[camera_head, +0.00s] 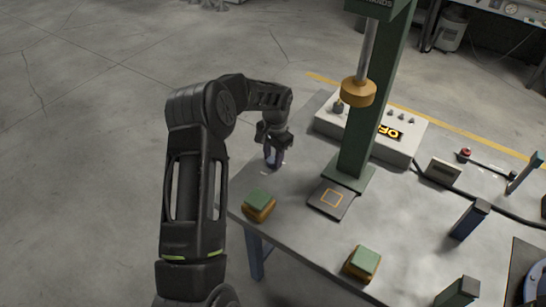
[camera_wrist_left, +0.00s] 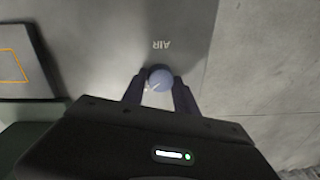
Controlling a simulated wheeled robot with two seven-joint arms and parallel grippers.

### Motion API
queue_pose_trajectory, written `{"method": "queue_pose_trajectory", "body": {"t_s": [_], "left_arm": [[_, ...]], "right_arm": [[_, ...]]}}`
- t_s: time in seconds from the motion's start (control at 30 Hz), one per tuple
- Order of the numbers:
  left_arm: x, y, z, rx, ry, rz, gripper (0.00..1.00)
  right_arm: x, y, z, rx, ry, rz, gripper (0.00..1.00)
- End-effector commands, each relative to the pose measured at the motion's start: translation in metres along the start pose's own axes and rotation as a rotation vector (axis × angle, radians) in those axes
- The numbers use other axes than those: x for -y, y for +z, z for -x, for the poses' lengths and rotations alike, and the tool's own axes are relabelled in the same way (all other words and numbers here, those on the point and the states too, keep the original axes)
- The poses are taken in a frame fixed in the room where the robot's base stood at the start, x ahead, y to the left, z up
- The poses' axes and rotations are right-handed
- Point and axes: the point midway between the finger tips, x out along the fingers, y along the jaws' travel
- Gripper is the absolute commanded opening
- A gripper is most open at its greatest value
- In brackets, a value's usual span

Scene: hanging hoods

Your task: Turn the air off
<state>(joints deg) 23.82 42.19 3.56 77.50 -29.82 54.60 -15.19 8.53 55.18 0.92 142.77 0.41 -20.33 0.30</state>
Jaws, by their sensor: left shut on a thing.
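The air knob (camera_wrist_left: 160,77) is a round blue-grey knob with a small pale mark, set in the grey table top beside the word AIR (camera_wrist_left: 161,45), which reads upside down in the left wrist view. My left gripper (camera_head: 273,156) points down at the table's left edge in the head view. Its two dark fingers are shut on the knob, one on each side. In the head view the gripper mostly hides the knob. My right gripper is in neither view.
A green press column (camera_head: 357,125) with a brass ram (camera_head: 358,92) stands on the table (camera_head: 300,225). Behind it is a white control box (camera_head: 415,137) with a lit orange display. Green-topped buttons (camera_head: 258,200) (camera_head: 362,262) sit along the front edge. Open floor lies left.

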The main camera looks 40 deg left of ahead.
Motion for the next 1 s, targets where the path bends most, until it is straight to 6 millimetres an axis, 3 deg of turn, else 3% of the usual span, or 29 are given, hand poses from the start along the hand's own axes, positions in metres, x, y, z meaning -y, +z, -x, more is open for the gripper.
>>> {"method": "queue_pose_trajectory", "body": {"t_s": [0.57, 1.0], "left_arm": [[0.0, -0.001, -0.002, 0.004, -0.002, 0.077, 0.0], [0.001, -0.001, -0.003, 0.023, -0.002, 0.402, 0.0]], "right_arm": [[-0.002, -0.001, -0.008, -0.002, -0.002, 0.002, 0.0], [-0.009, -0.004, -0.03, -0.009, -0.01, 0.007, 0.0]]}}
